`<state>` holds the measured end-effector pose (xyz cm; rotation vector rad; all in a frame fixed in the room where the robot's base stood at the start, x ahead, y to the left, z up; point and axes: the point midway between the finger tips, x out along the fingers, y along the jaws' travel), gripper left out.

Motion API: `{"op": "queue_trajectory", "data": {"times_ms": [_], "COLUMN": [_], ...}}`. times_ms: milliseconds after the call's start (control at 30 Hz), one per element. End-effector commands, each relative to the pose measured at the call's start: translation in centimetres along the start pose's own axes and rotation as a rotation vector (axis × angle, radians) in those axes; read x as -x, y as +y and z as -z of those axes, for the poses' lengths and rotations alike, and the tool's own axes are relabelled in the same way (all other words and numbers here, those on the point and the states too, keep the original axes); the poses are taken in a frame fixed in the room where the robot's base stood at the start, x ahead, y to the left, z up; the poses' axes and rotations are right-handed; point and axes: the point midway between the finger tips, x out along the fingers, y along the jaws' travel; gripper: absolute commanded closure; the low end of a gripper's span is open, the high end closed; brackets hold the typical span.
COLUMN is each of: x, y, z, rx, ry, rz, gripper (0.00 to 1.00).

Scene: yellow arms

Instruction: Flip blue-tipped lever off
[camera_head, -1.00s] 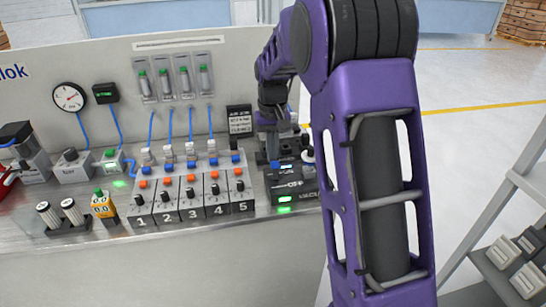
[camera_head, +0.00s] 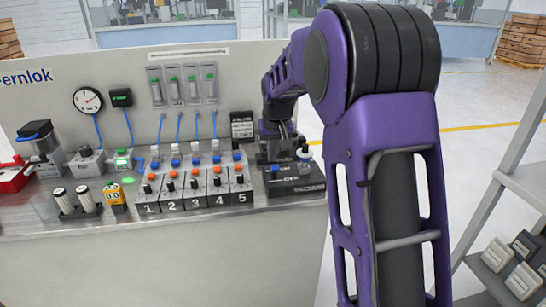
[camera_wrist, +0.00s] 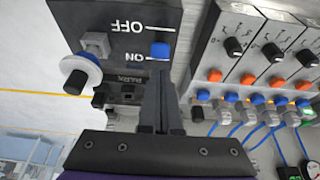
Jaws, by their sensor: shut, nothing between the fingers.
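In the wrist view, a black switch box (camera_wrist: 115,18) carries upside-down OFF and ON labels, each with a white line. A blue tip (camera_wrist: 160,50) shows between the lines, closer in the picture to the ON line. I cannot tell the lever's exact angle. My gripper (camera_wrist: 161,75) is shut and empty, with its dark fingertips just below the blue tip in the picture. Whether they touch is unclear. The box also shows in the head view (camera_head: 296,188), with my gripper (camera_head: 275,160) at its back left; the fingertips are hard to make out there.
A white round knob (camera_wrist: 76,80) with a blue ring stands on the same box, beside my fingers. A row of numbered valve blocks (camera_head: 193,195) with black knobs and orange and blue buttons stands close by. A grey shelf (camera_head: 505,210) is at the right.

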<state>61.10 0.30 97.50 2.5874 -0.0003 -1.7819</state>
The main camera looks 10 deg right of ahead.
Motion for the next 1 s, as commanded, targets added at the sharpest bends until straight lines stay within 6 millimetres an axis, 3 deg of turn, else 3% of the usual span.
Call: {"op": "queue_trajectory", "data": {"times_ms": [1000], "x": [1.8], "y": [0.0], "z": [0.7], "rx": [0.000], "ry": [-0.001], "rz": [0.000], "gripper": [1.00]}}
